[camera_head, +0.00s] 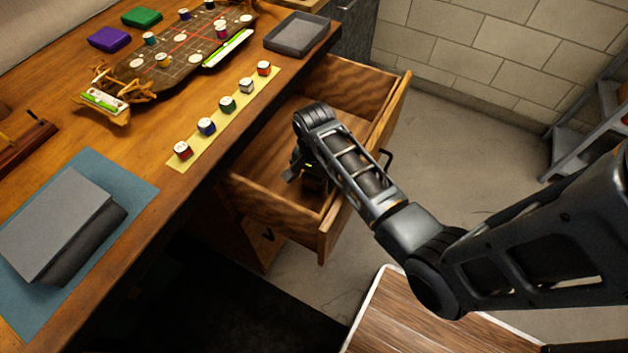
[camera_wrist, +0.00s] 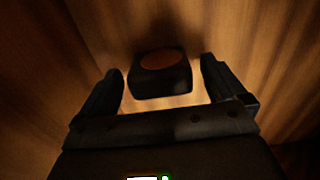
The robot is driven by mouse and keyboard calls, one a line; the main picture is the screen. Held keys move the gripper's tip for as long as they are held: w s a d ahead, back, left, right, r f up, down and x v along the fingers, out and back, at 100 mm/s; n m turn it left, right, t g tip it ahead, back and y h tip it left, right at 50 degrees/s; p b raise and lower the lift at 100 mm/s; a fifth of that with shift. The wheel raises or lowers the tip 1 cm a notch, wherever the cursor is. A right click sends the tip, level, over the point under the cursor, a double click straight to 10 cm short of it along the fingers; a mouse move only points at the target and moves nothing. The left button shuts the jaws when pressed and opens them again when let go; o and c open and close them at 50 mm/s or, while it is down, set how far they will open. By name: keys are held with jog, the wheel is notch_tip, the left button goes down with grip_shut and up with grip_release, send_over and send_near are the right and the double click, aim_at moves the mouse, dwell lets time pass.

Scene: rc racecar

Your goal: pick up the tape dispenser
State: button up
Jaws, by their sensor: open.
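My arm reaches down into the open wooden drawer (camera_head: 270,220), and my gripper (camera_head: 306,172) is inside it, mostly hidden behind my own wrist and arm in the head view. In the wrist view my gripper (camera_wrist: 163,92) is open, with one finger at the left and one at the right. A small dark, boxy thing with an orange-brown round top (camera_wrist: 161,74) lies on the drawer floor between and just beyond the fingers. It looks like the tape dispenser, but the view is dim. A gap shows on both sides of it, and it is not held.
The drawer walls rise around my gripper. The desk (camera_head: 130,155) holds a game board (camera_head: 180,50), a yellow strip (camera_head: 213,135) with several dice-like cubes, a grey tray (camera_head: 296,33) and a grey box (camera_head: 55,225). Shelves (camera_head: 590,125) stand at the right.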

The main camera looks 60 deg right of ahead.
jog(key=c, duration=1.1)
jog(key=shift+r, duration=0.1)
notch_tip(320, 180, up, 10)
jog(key=shift+f, duration=0.1)
jog(key=o, duration=0.6)
jog(key=c, duration=0.4)
